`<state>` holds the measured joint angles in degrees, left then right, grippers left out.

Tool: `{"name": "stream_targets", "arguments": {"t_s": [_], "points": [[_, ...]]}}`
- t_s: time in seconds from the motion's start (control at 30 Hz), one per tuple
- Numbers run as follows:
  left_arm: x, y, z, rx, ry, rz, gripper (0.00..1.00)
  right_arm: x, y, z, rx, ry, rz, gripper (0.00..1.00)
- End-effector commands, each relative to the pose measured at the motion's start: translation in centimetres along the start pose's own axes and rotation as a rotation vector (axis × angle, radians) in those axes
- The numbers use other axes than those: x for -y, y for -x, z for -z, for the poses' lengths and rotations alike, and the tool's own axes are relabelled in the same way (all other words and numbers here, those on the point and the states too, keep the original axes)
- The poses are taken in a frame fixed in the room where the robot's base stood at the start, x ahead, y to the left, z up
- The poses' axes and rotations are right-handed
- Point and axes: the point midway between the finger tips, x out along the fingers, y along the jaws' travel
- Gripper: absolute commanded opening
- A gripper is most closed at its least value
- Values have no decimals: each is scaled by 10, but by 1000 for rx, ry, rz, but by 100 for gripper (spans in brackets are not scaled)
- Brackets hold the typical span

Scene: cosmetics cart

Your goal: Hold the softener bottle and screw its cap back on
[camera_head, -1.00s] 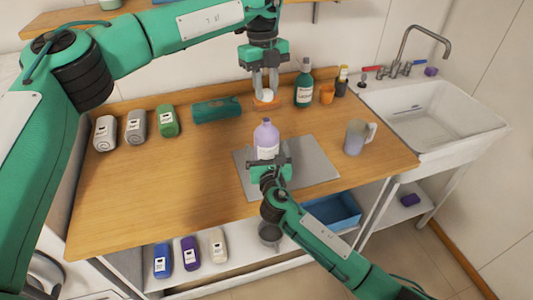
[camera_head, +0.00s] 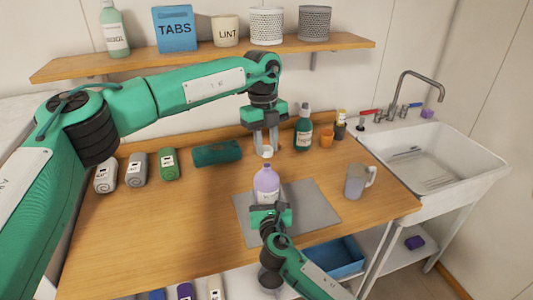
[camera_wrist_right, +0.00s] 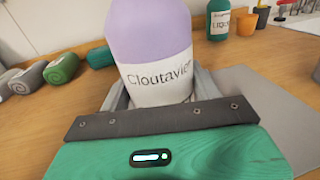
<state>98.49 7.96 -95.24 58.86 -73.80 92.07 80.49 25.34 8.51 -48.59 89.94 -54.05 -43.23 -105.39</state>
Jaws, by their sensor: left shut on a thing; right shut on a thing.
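The lilac softener bottle (camera_head: 266,185) stands upright on the grey mat (camera_head: 316,205). My right gripper (camera_head: 268,205) is shut on its lower part from the front. The right wrist view shows the bottle (camera_wrist_right: 152,50) between the fingers, with a white label; its top is out of that view. My left gripper (camera_head: 267,146) points down above the bottle, shut on the small white cap (camera_head: 267,153). In the head view the cap appears just above the bottle's neck, with a small gap between them.
A grey jug (camera_head: 356,181) stands right of the bottle. A dark green bottle (camera_head: 303,132) and an orange cup (camera_head: 327,140) stand behind. A rolled green towel (camera_head: 217,153) and several smaller rolls lie back left. The front left counter (camera_head: 150,235) is clear.

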Motion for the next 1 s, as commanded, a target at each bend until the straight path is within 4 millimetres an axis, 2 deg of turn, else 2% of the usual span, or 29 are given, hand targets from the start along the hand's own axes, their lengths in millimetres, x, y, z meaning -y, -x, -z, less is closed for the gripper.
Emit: {"name": "stream_targets", "arguments": {"t_s": [0.03,0.13,0.63,1.0], "points": [[0,-9,-1,-2,0,-1,6,0,0,0,-1,0,0,23],[0,-18,-2,-2,0,0,6,0,0,0,-1,0,0,23],[0,-19,-3,-1,1,0,6,0,0,1,-1,0,0,23],[0,-36,-5,0,2,1,6,0,0,1,-2,0,0,23]]}}
